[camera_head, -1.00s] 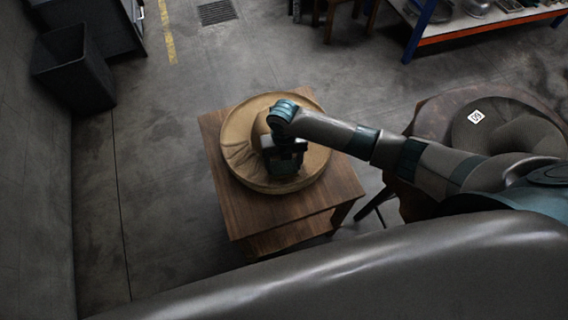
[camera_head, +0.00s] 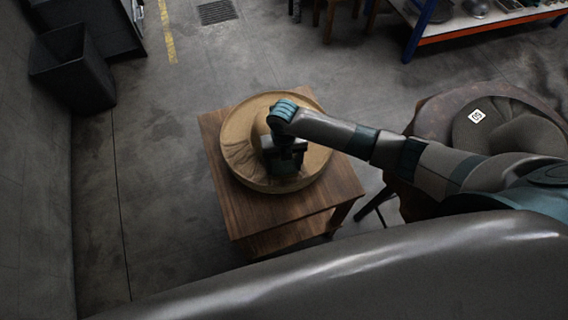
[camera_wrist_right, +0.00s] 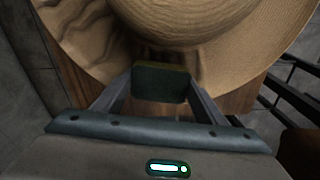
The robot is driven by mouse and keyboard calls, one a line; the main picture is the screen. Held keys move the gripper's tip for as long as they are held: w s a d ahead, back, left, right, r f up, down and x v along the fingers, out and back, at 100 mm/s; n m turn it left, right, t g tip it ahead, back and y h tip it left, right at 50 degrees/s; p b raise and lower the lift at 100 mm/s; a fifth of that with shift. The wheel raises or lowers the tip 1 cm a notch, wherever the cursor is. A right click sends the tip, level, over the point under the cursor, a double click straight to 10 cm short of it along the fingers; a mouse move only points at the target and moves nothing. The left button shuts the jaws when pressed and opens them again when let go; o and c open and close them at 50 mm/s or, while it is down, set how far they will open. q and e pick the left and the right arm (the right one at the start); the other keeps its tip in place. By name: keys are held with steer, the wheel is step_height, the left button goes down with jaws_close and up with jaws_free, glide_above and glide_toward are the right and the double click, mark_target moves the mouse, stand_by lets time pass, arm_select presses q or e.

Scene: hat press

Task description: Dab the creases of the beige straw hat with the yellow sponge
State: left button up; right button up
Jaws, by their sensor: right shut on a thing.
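The beige straw hat (camera_head: 238,155) lies brim-out on a small wooden table. Its creased brim part is on the left in the head view and at the upper left in the right wrist view (camera_wrist_right: 90,35). My right gripper (camera_head: 284,165) is over the near side of the hat, pointing down. In the right wrist view its fingers are shut on the sponge (camera_wrist_right: 160,84), which shows a dark face and a thin yellowish top edge. The sponge is beside the crown, over the near brim; I cannot tell whether it touches. My left gripper is not in view.
The wooden table (camera_head: 335,192) has bare wood around the hat. A round dark table (camera_head: 433,115) at the right carries a dark hat (camera_head: 540,130) with a white tag. A dark bin (camera_head: 72,70) stands at the left. A workbench (camera_head: 480,25) is at the upper right.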

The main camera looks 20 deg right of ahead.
steer(key=shift+f, duration=0.4)
stand_by(0.3)
steer(key=shift+s, duration=0.1)
stand_by(1.5)
step_height(320, 180, up, 9)
steer(key=p, duration=0.7)
steer(key=shift+f, duration=0.2)
steer(key=shift+r+p, duration=0.6)
steer(key=shift+r, duration=2.1)
